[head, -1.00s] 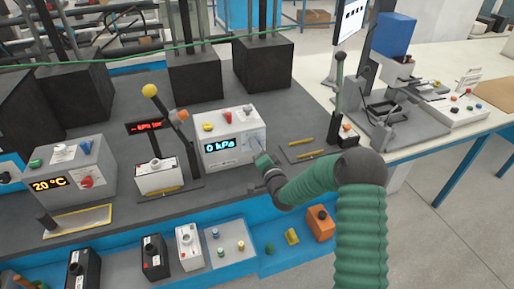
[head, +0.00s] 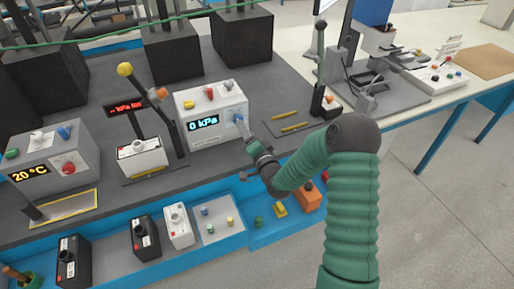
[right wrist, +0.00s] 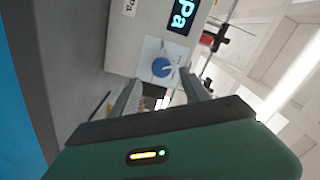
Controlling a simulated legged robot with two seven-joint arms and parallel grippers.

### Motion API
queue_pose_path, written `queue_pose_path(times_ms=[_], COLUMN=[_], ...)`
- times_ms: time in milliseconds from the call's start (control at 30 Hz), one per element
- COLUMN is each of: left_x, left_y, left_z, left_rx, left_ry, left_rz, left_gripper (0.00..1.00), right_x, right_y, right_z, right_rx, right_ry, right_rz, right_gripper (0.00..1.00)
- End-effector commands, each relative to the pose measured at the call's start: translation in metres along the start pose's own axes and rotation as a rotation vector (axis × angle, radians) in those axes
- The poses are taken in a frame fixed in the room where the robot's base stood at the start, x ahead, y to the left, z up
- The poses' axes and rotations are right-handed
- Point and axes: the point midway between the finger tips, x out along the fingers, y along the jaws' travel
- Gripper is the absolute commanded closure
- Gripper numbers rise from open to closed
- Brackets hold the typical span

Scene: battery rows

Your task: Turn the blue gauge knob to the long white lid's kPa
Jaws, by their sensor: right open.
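The blue gauge knob (head: 238,117) is on a pale panel at the right of a white box's front face (head: 184,134). The box's display (head: 203,123) reads 0 kPa. In the right wrist view the knob (right wrist: 161,68) is round with a pale pointer mark. My right gripper (head: 246,134) is open in front of the knob. Its fingers (right wrist: 161,78) show to either side of the knob, and contact cannot be told. A white-topped battery (head: 142,155) stands below a yellow-knobbed lever; its lid label is too small to read. My left gripper is not in view.
A grey box with a 20 °C display (head: 29,173) stands at left. Several batteries, one white (head: 178,226), line the blue front shelf. A red display (head: 125,105) stands behind the lever. A tray with yellow strips (head: 290,124) lies right of the gauge box.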

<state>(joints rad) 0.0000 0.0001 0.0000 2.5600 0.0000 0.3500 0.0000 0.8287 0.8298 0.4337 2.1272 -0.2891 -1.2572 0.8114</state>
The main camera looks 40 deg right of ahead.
Motion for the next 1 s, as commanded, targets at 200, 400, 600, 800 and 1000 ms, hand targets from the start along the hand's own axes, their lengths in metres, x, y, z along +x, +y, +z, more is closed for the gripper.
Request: queue_pose_path(times_ms=[200,400,600,800,1000], left_x=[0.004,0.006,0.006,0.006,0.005], left_y=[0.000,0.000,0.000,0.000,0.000], left_z=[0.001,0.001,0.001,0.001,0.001], left_rx=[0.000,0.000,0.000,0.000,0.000], left_ry=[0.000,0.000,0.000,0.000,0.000], left_rz=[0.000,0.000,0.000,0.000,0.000], left_gripper=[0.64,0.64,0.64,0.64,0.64], right_x=[-0.066,-0.104,-0.113,-0.113,-0.112], right_y=[0.003,0.004,0.003,0.003,0.002], right_z=[0.000,0.000,0.000,0.000,0.003], right_rx=[0.001,0.001,0.001,0.001,-0.014], right_ry=[-0.001,-0.001,0.000,0.000,-0.015], right_rz=[0.005,0.005,0.002,0.003,0.010], right_gripper=[0.46,0.46,0.46,0.46,0.46])
